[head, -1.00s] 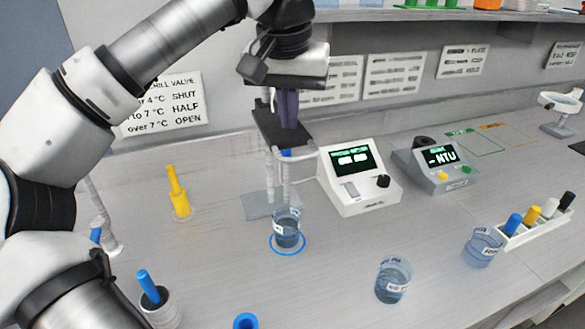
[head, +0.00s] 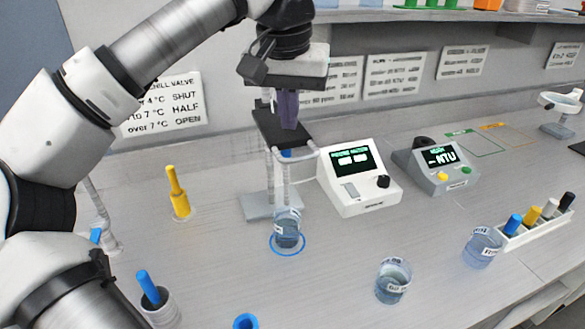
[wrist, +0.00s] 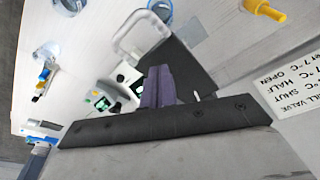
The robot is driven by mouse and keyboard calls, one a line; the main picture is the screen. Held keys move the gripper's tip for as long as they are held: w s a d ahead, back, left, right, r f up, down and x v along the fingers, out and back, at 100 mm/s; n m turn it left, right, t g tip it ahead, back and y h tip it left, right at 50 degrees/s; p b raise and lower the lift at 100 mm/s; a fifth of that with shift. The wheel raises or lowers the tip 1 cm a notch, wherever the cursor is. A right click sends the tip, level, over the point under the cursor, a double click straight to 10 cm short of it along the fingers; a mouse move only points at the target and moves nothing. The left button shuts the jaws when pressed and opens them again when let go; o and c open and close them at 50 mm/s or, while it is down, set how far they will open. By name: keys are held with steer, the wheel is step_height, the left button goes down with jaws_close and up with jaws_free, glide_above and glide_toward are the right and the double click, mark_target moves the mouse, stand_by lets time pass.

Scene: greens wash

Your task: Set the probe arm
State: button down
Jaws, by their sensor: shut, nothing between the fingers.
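The probe stand has a dark top plate (head: 272,128), pale posts and a grey base (head: 258,208). The probe arm's pale looped handle (head: 303,153) juts toward the front right, with a blue piece beside it. The handle also shows in the wrist view (wrist: 128,30). A beaker of liquid (head: 287,232) stands on a blue ring mark below it. My gripper (head: 288,122), with purple fingers, is shut and empty, pointing down at the dark plate. The fingers also show in the wrist view (wrist: 158,75). I cannot tell whether they touch the plate.
A white meter (head: 358,180) and a grey NTU meter (head: 438,165) stand to the right. Two more beakers (head: 393,280) (head: 482,247) and a rack of bottles (head: 538,228) are at the right. A yellow valve handle (head: 178,192) stands left.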

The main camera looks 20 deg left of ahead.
step_height(320, 180, down, 11)
steer(key=b, duration=0.6)
steer(key=shift+r+b, duration=0.15)
steer(key=shift+b, duration=0.15)
stand_by(3.4)
steer(key=shift+r, duration=0.1)
step_height(320, 180, up, 8)
steer(key=p, duration=0.7)
